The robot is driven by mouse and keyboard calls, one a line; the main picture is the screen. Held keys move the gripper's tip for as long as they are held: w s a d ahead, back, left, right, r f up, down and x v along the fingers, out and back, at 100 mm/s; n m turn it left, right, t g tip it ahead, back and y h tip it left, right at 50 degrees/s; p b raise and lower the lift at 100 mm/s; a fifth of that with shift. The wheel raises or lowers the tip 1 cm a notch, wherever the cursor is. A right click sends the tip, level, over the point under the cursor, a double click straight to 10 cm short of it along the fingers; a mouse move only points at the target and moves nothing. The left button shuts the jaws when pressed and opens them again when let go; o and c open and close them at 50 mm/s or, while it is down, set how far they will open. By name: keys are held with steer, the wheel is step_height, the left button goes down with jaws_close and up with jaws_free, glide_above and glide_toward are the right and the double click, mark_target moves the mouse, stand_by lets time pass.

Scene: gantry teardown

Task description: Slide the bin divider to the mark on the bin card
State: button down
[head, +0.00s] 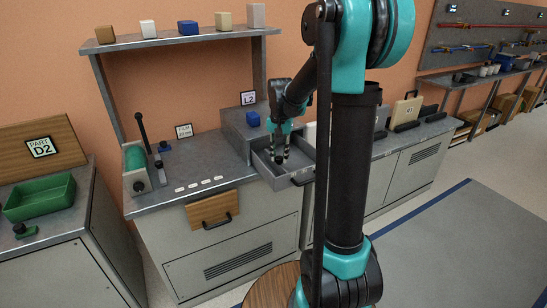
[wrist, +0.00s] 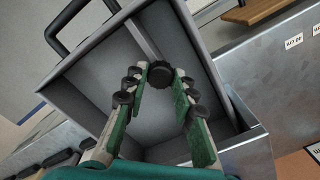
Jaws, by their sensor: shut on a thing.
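A grey open drawer bin (head: 291,180) is pulled out of a grey cabinet on the bench; its inside fills much of the wrist view (wrist: 90,90). A thin grey divider (wrist: 146,38) crosses the bin, with a round black knob (wrist: 160,74) at its visible end. My gripper (wrist: 161,76) reaches down into the bin, its fingers shut on the knob from both sides. In the head view my gripper (head: 279,155) hides the divider. A card marked L2 (head: 248,98) stands behind the cabinet. I cannot make out a divider mark on any card.
A blue block (head: 253,119) sits on the cabinet. A wooden-front drawer (head: 213,209) is below. The shelf (head: 180,39) above holds several blocks.

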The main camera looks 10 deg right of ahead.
steer(key=d, duration=0.1)
steer(key=w+d, duration=0.1)
steer(key=d, duration=0.3)
steer(key=shift+w+d, duration=0.25)
steer(key=shift+w, duration=0.15)
steer(key=c, duration=1.2)
jaws_free()
steer(key=shift+r, duration=0.15)
step_height(320, 180, up, 12)
steer(key=shift+f, duration=0.15)
